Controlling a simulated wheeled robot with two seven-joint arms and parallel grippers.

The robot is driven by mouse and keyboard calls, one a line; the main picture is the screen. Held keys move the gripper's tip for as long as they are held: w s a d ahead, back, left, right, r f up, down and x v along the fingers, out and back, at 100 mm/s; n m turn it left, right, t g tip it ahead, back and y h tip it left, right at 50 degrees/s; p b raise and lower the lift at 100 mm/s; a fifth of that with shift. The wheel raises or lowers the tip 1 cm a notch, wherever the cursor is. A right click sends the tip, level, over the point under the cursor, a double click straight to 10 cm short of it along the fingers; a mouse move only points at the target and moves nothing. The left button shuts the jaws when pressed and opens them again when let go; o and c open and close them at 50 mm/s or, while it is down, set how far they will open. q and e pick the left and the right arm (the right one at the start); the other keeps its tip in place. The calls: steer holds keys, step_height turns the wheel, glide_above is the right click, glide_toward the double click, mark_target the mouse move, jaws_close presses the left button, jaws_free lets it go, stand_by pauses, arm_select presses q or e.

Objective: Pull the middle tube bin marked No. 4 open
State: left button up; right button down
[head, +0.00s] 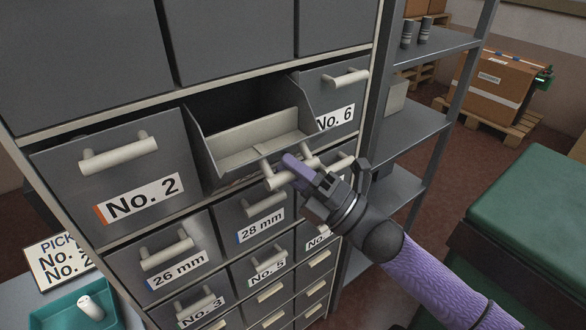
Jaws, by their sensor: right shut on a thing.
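The middle bin (262,135) of the top labelled row, between the bin marked No. 2 (128,175) and the bin marked No. 6 (340,95), is pulled out of the cabinet. Its inside shows a pale floor and no tubes that I can see. Its front faces away from me, so I cannot read its label. My right gripper (288,170) is shut on its cream bar handle (272,182), in front of the cabinet. My left gripper is not in view.
Below are shut bins marked 26 mm (175,262), 28 mm (258,222) and No. 5 (265,268). A teal tray (55,312) with a white tube is at lower left. A metal shelf (410,125) stands right of the cabinet, and a green-topped unit (535,215) is at far right.

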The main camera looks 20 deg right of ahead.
stand_by(1.0)
steer(key=r+p, duration=0.1)
steer(key=p, duration=0.2)
steer(key=shift+w+a+r+m+h, duration=0.1)
steer(key=shift+w+r+m+h, duration=0.2)
steer(key=shift+w+r+h, duration=0.1)
steer(key=shift+f, duration=0.3)
steer(key=shift+c, duration=2.4)
jaws_free()
steer(key=b+v, duration=0.2)
steer(key=v, duration=0.8)
